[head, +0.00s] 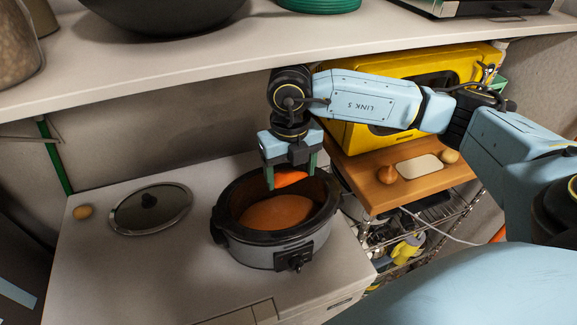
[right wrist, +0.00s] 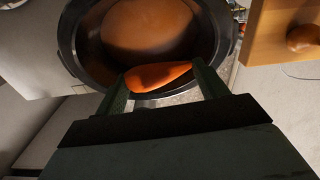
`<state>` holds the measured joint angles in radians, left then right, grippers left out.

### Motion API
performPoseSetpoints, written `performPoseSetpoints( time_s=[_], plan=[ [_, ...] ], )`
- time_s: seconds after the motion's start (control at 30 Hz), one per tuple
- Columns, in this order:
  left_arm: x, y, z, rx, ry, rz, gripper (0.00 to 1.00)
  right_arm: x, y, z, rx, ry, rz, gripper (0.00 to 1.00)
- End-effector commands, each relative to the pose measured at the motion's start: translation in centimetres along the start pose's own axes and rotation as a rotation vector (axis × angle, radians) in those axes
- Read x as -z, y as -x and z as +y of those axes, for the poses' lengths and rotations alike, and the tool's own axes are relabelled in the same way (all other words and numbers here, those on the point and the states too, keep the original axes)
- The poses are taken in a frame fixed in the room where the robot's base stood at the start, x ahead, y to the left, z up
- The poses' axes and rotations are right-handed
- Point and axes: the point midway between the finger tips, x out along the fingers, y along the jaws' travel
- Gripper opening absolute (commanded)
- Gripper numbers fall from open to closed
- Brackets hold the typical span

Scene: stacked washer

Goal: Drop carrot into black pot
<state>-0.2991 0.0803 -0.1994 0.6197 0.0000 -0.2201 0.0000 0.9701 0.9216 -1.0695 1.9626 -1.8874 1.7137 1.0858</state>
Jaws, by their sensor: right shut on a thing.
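The orange carrot (head: 290,178) is held between the fingers of my right gripper (head: 290,175), over the back part of the pot's opening. In the right wrist view the carrot (right wrist: 158,76) lies across between the two fingertips (right wrist: 160,82), with the pot behind it. The black pot (head: 223,222) is a slow cooker with a grey body and a front knob, standing on the white surface. The pot's rim (right wrist: 68,40) also shows in the right wrist view. My left gripper is not in view.
A glass lid (head: 150,208) and a small brown round item (head: 83,212) lie left of the pot. A wooden board (head: 400,172) with small items and a yellow appliance (head: 370,140) stand to the right. A white shelf (head: 200,62) hangs above, behind the arm.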

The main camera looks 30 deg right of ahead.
Motion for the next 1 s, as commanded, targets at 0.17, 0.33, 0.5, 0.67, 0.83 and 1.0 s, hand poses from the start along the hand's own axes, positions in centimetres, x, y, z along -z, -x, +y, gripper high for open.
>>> performPoseSetpoints(
  time_s=[0.17, 0.33, 0.5, 0.67, 0.83, 1.0],
  plan=[
    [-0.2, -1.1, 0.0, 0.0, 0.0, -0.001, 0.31, -0.6, -1.0, -0.2, -0.008, -0.011, -0.018, 0.49],
    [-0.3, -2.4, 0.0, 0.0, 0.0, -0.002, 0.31, -0.5, -3.3, -0.1, -0.006, -0.007, -0.013, 0.49],
    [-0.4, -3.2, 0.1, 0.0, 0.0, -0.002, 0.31, -0.5, -4.8, -0.1, -0.007, -0.005, -0.013, 0.49],
    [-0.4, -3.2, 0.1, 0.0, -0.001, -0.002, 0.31, -0.4, -5.0, 0.0, -0.006, -0.004, -0.013, 0.49],
    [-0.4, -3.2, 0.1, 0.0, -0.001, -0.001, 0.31, -0.4, -5.0, 0.0, -0.006, -0.004, -0.012, 0.76],
    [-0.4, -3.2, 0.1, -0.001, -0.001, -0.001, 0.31, -0.4, -5.0, 0.0, -0.006, -0.003, -0.011, 0.97]
  ],
)
